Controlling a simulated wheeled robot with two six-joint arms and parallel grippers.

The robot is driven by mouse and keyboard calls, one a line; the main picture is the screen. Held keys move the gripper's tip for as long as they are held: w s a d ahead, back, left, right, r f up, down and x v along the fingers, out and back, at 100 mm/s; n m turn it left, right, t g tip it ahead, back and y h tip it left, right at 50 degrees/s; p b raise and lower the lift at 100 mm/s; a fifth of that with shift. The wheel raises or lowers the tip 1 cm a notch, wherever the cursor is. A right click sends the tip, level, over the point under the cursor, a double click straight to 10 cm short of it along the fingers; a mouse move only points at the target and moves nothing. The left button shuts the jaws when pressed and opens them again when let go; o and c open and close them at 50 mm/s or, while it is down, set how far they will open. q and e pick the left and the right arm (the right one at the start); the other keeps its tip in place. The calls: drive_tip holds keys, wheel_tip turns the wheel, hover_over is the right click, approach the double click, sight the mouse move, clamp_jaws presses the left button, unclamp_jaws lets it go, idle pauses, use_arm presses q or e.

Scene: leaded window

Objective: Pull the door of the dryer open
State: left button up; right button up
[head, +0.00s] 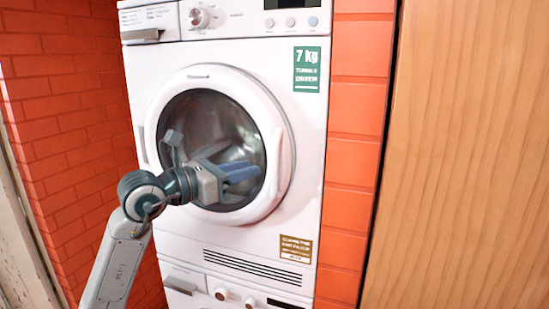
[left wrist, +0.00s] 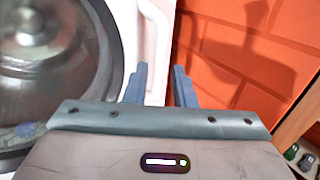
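The white dryer (head: 305,190) stands against the wall, with its round door (head: 213,82) facing me. The door looks shut; it has a thick white rim and dark glass. A raised white grip (head: 279,155) shows on the right of the rim. My left gripper (head: 254,172) is in front of the lower right part of the glass, its blue fingers pointing right towards the rim. In the left wrist view, the fingers (left wrist: 160,70) are apart with nothing between them, and the door rim (left wrist: 108,45) is at left. My right gripper is not in view.
A wooden panel (head: 460,150) stands to the right of the dryer. Orange brick wall (head: 65,105) shows at left and in a strip at right (head: 352,160). Another white appliance (head: 190,280) is below the dryer. The dryer's knob (head: 199,18) is at the top.

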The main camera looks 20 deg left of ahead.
use_arm(q)
drive_tip(key=p, duration=0.3)
hover_over(274, 187)
drive_tip(key=a, duration=0.1)
drive_tip(key=shift+w+d, duration=0.45)
clamp_jaws()
